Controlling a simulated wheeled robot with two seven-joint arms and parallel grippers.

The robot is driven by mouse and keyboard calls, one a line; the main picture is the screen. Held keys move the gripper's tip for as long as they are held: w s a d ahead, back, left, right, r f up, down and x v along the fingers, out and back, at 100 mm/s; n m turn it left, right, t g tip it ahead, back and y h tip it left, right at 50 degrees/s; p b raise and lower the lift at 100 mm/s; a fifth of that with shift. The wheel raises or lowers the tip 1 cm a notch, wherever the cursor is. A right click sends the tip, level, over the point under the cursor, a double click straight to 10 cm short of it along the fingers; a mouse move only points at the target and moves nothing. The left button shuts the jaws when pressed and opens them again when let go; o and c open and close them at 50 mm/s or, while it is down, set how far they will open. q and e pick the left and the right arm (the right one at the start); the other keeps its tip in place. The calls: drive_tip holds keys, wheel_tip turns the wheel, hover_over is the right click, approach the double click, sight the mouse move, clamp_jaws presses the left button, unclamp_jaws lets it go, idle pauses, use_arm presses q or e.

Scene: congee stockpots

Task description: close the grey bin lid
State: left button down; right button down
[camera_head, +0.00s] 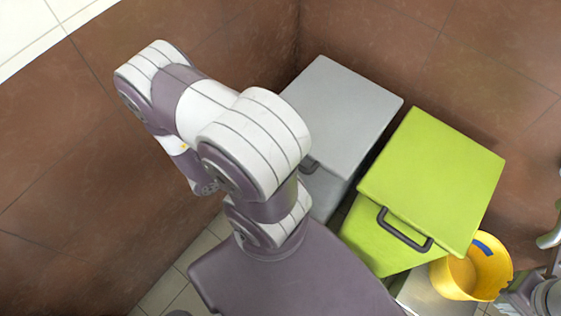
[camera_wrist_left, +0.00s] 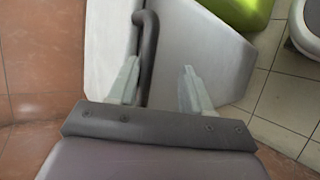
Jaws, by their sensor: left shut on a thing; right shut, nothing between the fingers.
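The grey bin (camera_head: 326,195) stands at the back with its grey lid (camera_head: 345,105) over its top; I cannot tell whether a small gap remains under it. The dark lid handle (camera_head: 309,166) shows partly beside my left arm, which hides the rest of the bin's front. In the left wrist view, my left gripper (camera_wrist_left: 158,82) is shut on the dark handle (camera_wrist_left: 148,45), with the pale lid (camera_wrist_left: 108,45) to the left and the bin body (camera_wrist_left: 205,50) to the right. My right gripper (camera_head: 549,239) is shut and empty at the right edge, partly cut off.
A green bin with a flat green lid (camera_head: 435,175) and dark handle stands close to the right of the grey bin. A yellow bucket (camera_head: 455,275) is in front of it, near my right arm. Brown tiled walls rise behind and to the left.

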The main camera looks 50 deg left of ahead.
use_arm(q)
drive_tip(key=shift+s+f, duration=0.1)
drive_tip(key=shift+f, duration=0.3)
drive_tip(key=c, duration=1.1)
unclamp_jaws()
drive_tip(key=shift+s, duration=0.1)
drive_tip(key=shift+a+r, duration=0.1)
drive_tip(key=p+v, duration=0.6)
drive_tip(key=v, duration=0.6)
drive_tip(key=shift+s+r, duration=0.15)
drive_tip(key=shift+r, duration=0.2)
